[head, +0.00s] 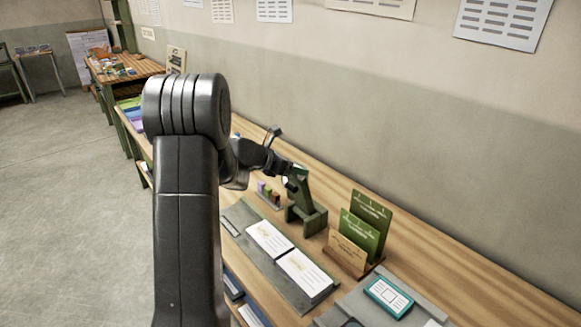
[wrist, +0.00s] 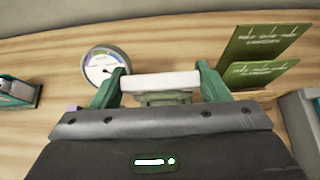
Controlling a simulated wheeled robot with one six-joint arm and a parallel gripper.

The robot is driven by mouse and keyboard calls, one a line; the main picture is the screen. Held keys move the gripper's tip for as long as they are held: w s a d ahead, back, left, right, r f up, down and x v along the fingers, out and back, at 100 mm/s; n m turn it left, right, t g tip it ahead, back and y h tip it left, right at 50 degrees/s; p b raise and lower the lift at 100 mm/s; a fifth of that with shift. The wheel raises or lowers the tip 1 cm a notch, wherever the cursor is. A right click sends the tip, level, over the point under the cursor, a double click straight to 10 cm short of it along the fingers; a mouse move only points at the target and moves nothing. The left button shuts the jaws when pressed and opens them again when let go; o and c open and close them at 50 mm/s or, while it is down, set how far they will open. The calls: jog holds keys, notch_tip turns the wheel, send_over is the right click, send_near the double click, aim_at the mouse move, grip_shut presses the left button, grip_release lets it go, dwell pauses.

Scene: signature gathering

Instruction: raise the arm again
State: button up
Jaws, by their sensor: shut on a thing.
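My gripper (wrist: 162,84) has its two green fingers closed on the ends of a white bar (wrist: 166,82) in the wrist view. A dull green part (wrist: 163,98) shows just below the bar; whether the two are joined I cannot tell. In the head view my gripper (head: 288,176) is low over the wooden table, at the top of a tilted dark green stand-like object (head: 306,214). That object rests on the table. Whether the white bar belongs to it is not clear, as my arm hides part of the contact.
White printed sheets (head: 269,240) lie on a grey mat in front. A rack of green and tan cards (head: 362,228) stands to the right, with a teal-framed card (head: 388,296) nearer. A round dial (wrist: 104,64) stands left of my gripper in the wrist view. A wall runs behind.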

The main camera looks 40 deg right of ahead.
jog(key=o, duration=1.4)
jog(key=shift+d+f, duration=0.1)
jog(key=shift+f, duration=0.05)
jog(key=b+v, duration=0.1)
jog(key=v, duration=1.3)
jog(key=shift+b, duration=0.4)
jog(key=shift+d, duration=0.1)
jog(key=p+x, duration=0.2)
jog(key=x, duration=1.1)
jog(key=shift+w+d+f, duration=0.1)
jog(key=shift+d+f, duration=0.1)
jog(key=shift+d, duration=0.05)
jog(key=shift+a, duration=0.1)
jog(key=shift+a, duration=0.1)
